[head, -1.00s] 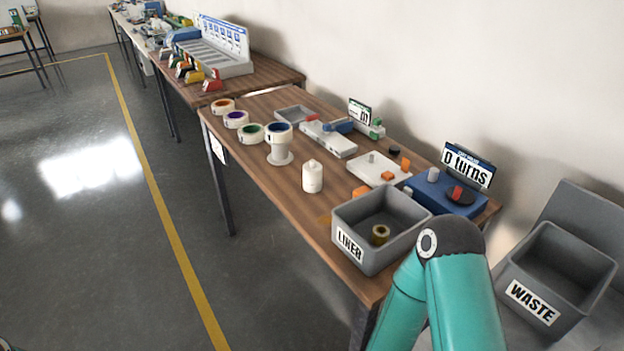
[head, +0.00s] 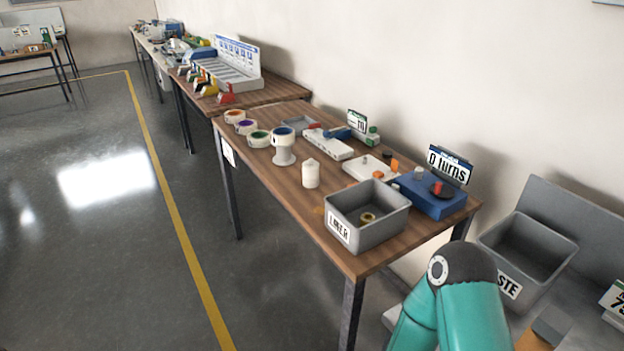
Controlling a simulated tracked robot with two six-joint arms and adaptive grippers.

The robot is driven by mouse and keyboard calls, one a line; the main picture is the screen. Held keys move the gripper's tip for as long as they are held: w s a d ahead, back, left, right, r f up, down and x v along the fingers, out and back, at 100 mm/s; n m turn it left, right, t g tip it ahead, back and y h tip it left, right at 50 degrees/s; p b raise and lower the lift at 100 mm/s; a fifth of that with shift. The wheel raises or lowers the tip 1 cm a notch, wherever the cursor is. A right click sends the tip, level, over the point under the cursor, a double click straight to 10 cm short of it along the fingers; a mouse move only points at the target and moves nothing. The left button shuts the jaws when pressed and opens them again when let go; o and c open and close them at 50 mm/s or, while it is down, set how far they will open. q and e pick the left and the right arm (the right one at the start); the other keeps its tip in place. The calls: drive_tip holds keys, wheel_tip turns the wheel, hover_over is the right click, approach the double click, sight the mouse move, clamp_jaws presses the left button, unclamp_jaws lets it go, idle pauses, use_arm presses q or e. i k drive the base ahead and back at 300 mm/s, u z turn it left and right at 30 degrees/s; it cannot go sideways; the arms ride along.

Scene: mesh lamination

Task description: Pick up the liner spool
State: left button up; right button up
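A small olive-yellow spool (head: 367,218) lies inside the grey bin labelled LINER (head: 383,233), near the front right corner of the wooden table. The bin walls hide part of it. A teal arm link of mine with a dark joint rises at the lower right, in front of the table and apart from the bin. Neither gripper shows in the head view, so I cannot see whether they are open or hold anything.
On the table (head: 275,190) stand a white bottle-like container (head: 311,174), several coloured tape rolls, a blue device with a "0 turns" sign (head: 449,164) and white trays. A grey waste bin (head: 527,247) stands at the right. The floor at left is clear.

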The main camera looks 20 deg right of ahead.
sight(311, 168)
drive_tip(key=z, duration=1.2)
drive_tip(key=i, duration=0.15)
drive_tip(key=u, duration=3.45)
drive_tip(key=i, duration=1.55)
drive_tip(key=z, duration=3.2)
drive_tip(key=i, duration=1)
drive_tip(key=u, duration=0.1)
